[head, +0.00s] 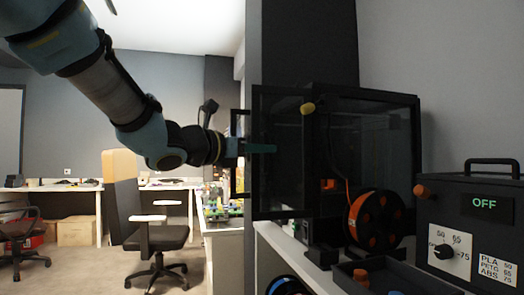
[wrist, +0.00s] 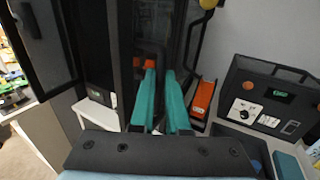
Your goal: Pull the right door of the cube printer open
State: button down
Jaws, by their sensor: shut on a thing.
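The cube printer (head: 372,122) is a black-framed box with dark clear panels, standing on a white counter. Its right door (head: 284,185) shows as a dark see-through panel at the front side, left of the side panel. The fingers mostly hide the grasped part. Another dark framed panel (wrist: 47,42) stands angled outward at left.
An orange filament spool (head: 372,220) is at the printer's near side. A black control box (head: 480,195) reading OFF is at right, also in the wrist view (wrist: 265,100). A yellow knob (head: 308,108) sits high on the frame. An office chair (head: 155,235) and open floor are at left.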

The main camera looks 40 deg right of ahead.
jog(key=shift+s+d, duration=0.1)
jog(key=shift+s, duration=0.1)
jog(key=c, duration=1.2)
grip_release()
jog(key=shift+d, duration=0.1)
jog(key=shift+o, duration=1.4)
jog(key=shift+w, duration=0.15)
jog(key=a, duration=1.1)
jog(key=shift+s+b, duration=0.35)
jog(key=shift+s, duration=0.05)
